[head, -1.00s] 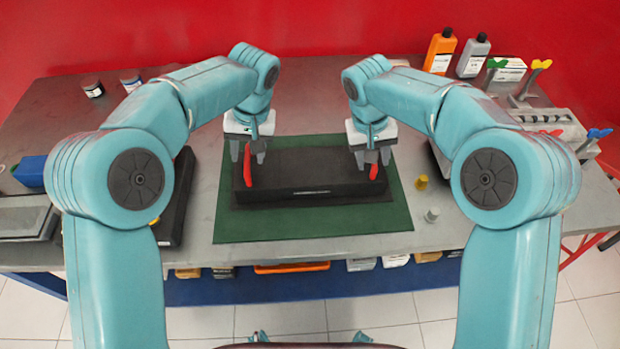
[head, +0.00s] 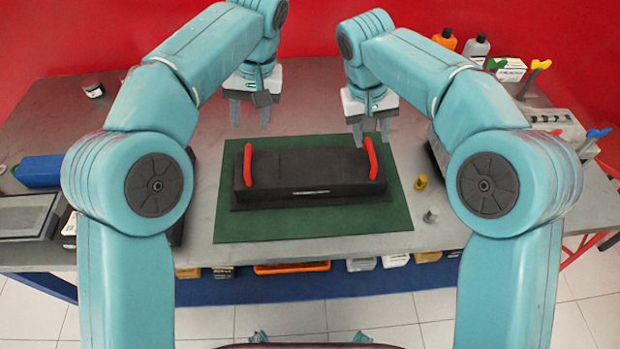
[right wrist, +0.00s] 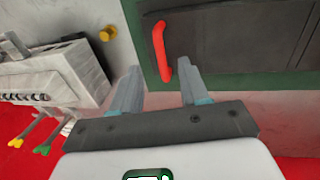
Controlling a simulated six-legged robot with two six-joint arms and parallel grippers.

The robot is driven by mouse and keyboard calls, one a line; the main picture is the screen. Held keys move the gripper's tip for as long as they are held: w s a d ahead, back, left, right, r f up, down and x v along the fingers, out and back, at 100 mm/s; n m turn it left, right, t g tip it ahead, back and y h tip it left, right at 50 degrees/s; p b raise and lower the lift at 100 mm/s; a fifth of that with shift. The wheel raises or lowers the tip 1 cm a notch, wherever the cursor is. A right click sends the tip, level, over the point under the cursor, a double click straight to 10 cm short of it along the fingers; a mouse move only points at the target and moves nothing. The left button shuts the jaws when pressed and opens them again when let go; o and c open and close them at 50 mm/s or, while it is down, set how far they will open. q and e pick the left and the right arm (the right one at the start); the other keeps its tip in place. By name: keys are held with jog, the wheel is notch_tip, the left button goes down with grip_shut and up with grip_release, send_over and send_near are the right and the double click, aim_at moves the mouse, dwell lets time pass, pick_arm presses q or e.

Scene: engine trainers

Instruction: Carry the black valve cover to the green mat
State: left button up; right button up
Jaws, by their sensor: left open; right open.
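The black valve cover (head: 308,174) lies flat on the green mat (head: 312,223), with mat showing all around it. Its two red handles stand at its left end (head: 248,164) and right end (head: 371,158). My left gripper (head: 249,112) is open and empty, above and behind the left handle, apart from it. My right gripper (head: 372,131) is open and empty, raised near the far side of the right handle. In the right wrist view the right handle (right wrist: 161,50) lies beyond the open fingers (right wrist: 160,85), with nothing between them.
A brass cylinder (head: 421,182) and a grey one (head: 430,216) stand right of the mat. A blue box (head: 38,171) is at the left. Orange (head: 445,38) and grey (head: 476,46) bottles and a grey engine block (head: 550,120) are at the back right.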

jog(key=shift+a+r, duration=0.2)
jog(key=shift+r, duration=0.85)
jog(key=shift+a+r, duration=0.2)
jog(key=shift+r, duration=0.8)
jog(key=shift+s, duration=0.1)
